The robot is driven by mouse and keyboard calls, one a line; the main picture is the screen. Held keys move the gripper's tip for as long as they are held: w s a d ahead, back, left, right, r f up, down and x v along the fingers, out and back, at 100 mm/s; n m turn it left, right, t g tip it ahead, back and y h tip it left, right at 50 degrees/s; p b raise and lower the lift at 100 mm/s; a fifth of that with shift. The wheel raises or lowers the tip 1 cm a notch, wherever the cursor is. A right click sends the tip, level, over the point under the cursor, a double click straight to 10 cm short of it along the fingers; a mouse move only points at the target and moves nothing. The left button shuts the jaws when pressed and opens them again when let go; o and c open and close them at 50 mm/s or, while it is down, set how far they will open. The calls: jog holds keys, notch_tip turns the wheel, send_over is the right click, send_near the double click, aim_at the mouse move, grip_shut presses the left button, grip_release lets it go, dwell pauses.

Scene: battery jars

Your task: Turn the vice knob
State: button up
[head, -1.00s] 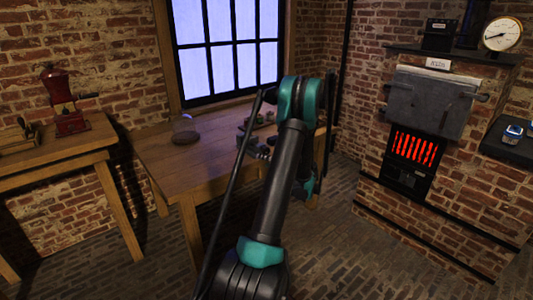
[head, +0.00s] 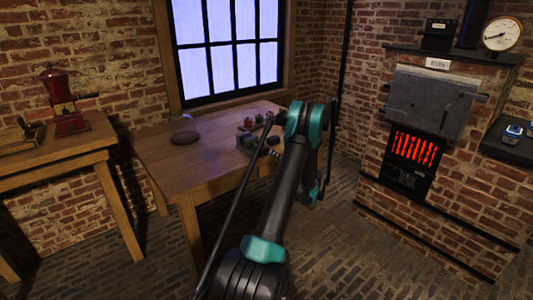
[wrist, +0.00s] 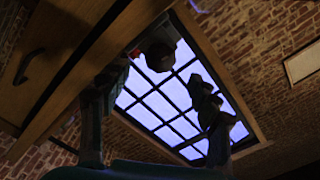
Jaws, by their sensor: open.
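The vice (head: 249,143) is a small grey metal block on the right part of the wooden table in the head view. A short dark bar, perhaps its screw and knob, points from it toward my arm. In the wrist view my gripper (wrist: 155,85) is open, with one dark finger on each side of the picture. A dark rounded piece (wrist: 160,50), possibly the vice knob, shows between and beyond the fingertips. I cannot tell whether anything touches it.
The wooden table (head: 205,165) stands below the window. A second table with a red grinder (head: 64,105) is at left. A brick furnace (head: 410,150) is at right.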

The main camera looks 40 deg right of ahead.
aim_at(266, 151)
jog(key=w, duration=0.8)
jog(key=shift+w+a, duration=0.15)
jog(key=shift+a, duration=0.2)
jog(key=shift+c, duration=0.6)
jog(key=c, duration=1)
jog(key=shift+m, duration=0.8)
jog(key=shift+c, duration=0.2)
jog(key=o, duration=1.2)
jog(key=shift+c, duration=0.2)
jog(key=s, duration=1.2)
jog(key=shift+d, duration=0.45)
